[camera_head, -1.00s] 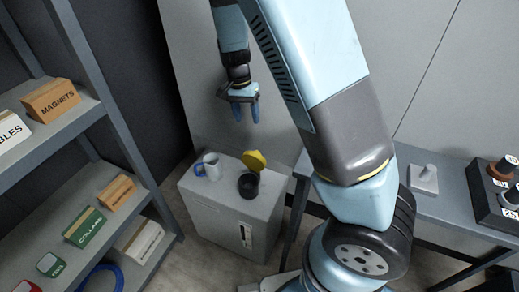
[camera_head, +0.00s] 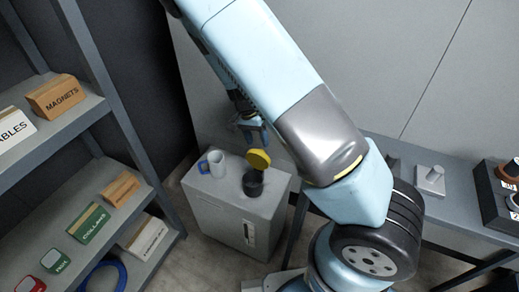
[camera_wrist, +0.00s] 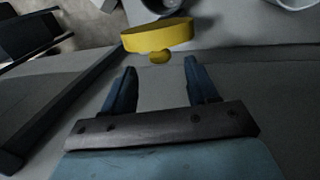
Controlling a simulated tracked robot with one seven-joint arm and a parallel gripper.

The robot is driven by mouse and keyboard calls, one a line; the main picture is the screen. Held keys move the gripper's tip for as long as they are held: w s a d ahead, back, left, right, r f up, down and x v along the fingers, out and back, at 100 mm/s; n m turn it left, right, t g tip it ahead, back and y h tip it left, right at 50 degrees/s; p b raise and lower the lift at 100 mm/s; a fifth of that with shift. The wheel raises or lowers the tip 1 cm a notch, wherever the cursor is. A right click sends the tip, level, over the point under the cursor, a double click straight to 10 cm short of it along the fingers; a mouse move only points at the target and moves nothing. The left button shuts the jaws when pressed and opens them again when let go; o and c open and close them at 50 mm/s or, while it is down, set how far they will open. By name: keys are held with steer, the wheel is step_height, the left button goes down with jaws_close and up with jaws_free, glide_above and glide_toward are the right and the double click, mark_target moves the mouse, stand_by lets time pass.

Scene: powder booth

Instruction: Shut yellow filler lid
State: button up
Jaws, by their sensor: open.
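The yellow filler lid (camera_head: 258,159) stands raised at the back of the dark round filler neck (camera_head: 253,184) on top of the grey cabinet (camera_head: 222,212). My gripper (camera_head: 254,136) is just behind and above the lid, partly hidden by my arm. In the wrist view the lid (camera_wrist: 157,36) lies just beyond the fingertips, with a small yellow knob (camera_wrist: 159,57) facing the gap between them. My gripper (camera_wrist: 158,72) is open and empty. I see no contact between the fingers and the lid.
A shelf unit (camera_head: 95,115) with labelled boxes is at the left. A grey table (camera_head: 455,205) is at the right. The wall is close behind the cabinet.

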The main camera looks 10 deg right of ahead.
mark_target(260, 149)
steer(key=shift+x, duration=2.5)
steer(key=shift+w, duration=0.1)
steer(key=c, duration=1.1)
steer(key=shift+a, duration=0.15)
